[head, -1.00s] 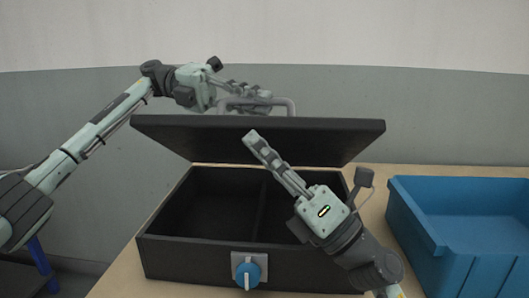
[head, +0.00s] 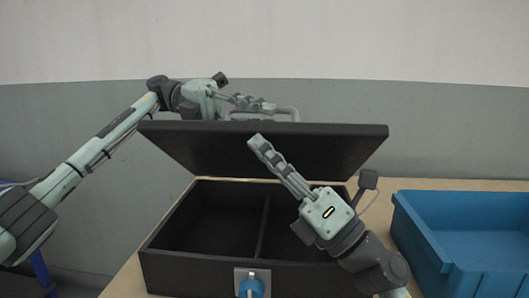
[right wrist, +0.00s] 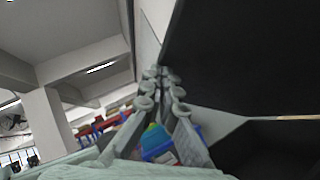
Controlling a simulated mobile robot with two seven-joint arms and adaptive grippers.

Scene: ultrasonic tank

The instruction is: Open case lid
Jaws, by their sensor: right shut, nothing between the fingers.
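The black case (head: 205,268) stands on the table with its lid (head: 270,150) raised and tilted above the open interior. A divider (head: 263,225) splits the inside. A blue knob latch (head: 252,287) is on the front wall. A grey handle (head: 288,111) shows above the lid's top edge. My left gripper (head: 262,105) is behind that edge, beside or at the handle; whether its fingers hold it is unclear. My right gripper (head: 255,141) is shut and empty, its tips in front of the lid's dark underside. The right wrist view shows its closed fingers (right wrist: 160,78) beside the dark lid.
A blue bin (head: 465,250) stands on the table right of the case, close to my right wrist. Bare wooden table (head: 375,200) shows between and behind them. A plain grey wall is behind.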

